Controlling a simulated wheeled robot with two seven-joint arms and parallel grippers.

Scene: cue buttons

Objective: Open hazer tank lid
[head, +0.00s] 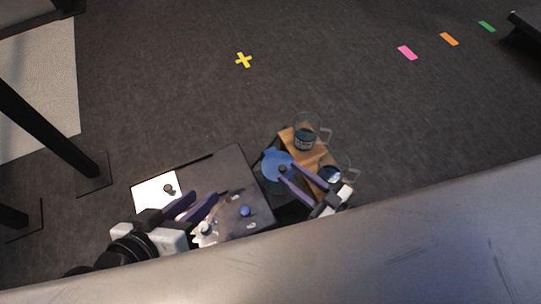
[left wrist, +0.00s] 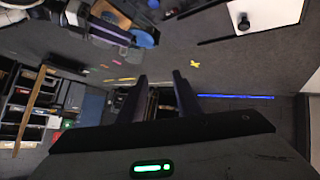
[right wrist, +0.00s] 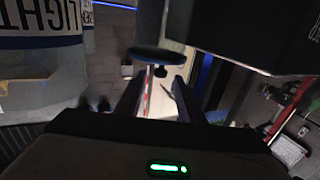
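A round blue lid (head: 274,160) with a small dark knob lies just right of the dark hazer box (head: 238,172) in the head view. My right gripper (head: 287,173) reaches it from the lower right, its fingertips at the knob. In the right wrist view the lid (right wrist: 155,55) shows edge-on, with the knob (right wrist: 160,71) between the spread fingertips; I cannot tell whether they touch it. Whether the lid sits on the tank is hidden. My left gripper (head: 203,193) is open and empty over the box, near its white panel (head: 154,193).
A wooden board (head: 299,146) with two glass mugs (head: 305,138) stands behind and right of the lid, close to my right gripper. A blue knob (head: 245,211) is on the box top. A grey surface (head: 400,230) fills the front. Floor beyond is clear, with coloured tape marks.

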